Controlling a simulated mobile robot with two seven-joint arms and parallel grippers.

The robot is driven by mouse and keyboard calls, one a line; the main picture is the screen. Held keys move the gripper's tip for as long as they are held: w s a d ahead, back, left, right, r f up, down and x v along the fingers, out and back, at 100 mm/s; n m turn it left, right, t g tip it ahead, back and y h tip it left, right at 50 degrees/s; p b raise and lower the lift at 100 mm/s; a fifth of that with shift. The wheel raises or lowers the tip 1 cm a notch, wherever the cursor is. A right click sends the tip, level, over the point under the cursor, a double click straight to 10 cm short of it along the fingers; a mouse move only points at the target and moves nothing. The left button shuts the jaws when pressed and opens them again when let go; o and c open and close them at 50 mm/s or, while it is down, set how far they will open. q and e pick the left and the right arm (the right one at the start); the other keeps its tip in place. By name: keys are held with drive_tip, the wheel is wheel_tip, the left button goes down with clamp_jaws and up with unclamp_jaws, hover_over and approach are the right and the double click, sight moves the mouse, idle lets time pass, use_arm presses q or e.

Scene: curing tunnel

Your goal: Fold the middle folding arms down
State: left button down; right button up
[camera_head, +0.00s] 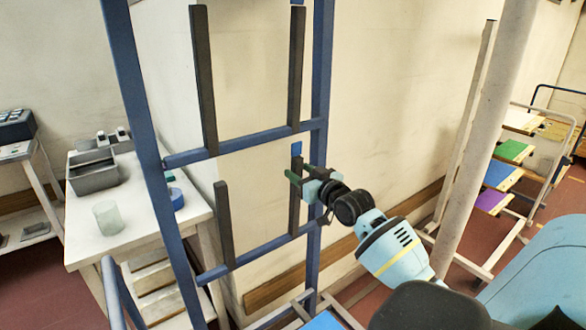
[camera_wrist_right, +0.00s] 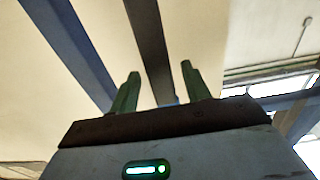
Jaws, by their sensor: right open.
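A blue rack frame (camera_head: 140,95) carries dark folding arms, all standing upright against it. The upper pair, left (camera_head: 204,80) and right (camera_head: 297,65), rises from the upper crossbar (camera_head: 240,142). The lower pair, left (camera_head: 224,225) and right (camera_head: 295,212), rises from the lower crossbar (camera_head: 258,249). I cannot tell which pair is the middle one. My right gripper (camera_head: 300,173) is open at the upper part of the lower right arm. In the wrist view a dark bar (camera_wrist_right: 148,40) shows between and beyond its green fingers (camera_wrist_right: 160,69); contact is unclear. My left gripper is not in view.
A white table (camera_head: 140,225) with a grey bin (camera_head: 93,178), a cup (camera_head: 108,218) and a blue roll stands left of the rack. A pale post (camera_head: 485,130) and a cart with coloured boards (camera_head: 512,151) stand right. A wall is close behind the rack.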

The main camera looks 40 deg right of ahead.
drive_tip(key=shift+w+d, duration=0.2)
drive_tip(key=shift+w, duration=1.7)
clamp_jaws()
